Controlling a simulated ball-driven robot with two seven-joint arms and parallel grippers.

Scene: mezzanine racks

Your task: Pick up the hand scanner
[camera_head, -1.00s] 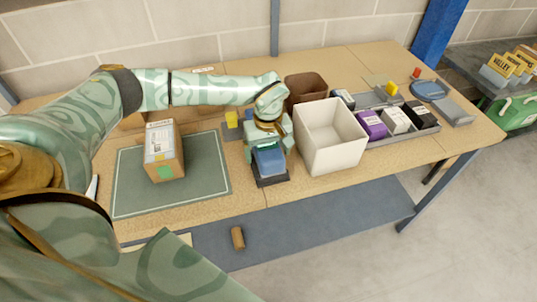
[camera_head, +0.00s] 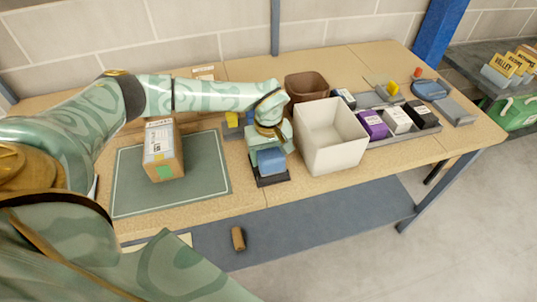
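The hand scanner appears to be the blue block-like item (camera_head: 271,160) on a small black base (camera_head: 273,180), near the table's front edge, left of the white bin. My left arm reaches in from the left, and its gripper (camera_head: 268,144) points down directly over the blue item, very close to it or touching. The fingers are hard to make out, so I cannot tell whether they are open or shut. My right gripper is not in view.
A cardboard box (camera_head: 162,150) stands on a green mat (camera_head: 205,177) to the left. A white bin (camera_head: 330,140) stands close on the right, with a brown bin (camera_head: 306,87) behind it. A grey tray (camera_head: 380,139) of small boxes lies farther right.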

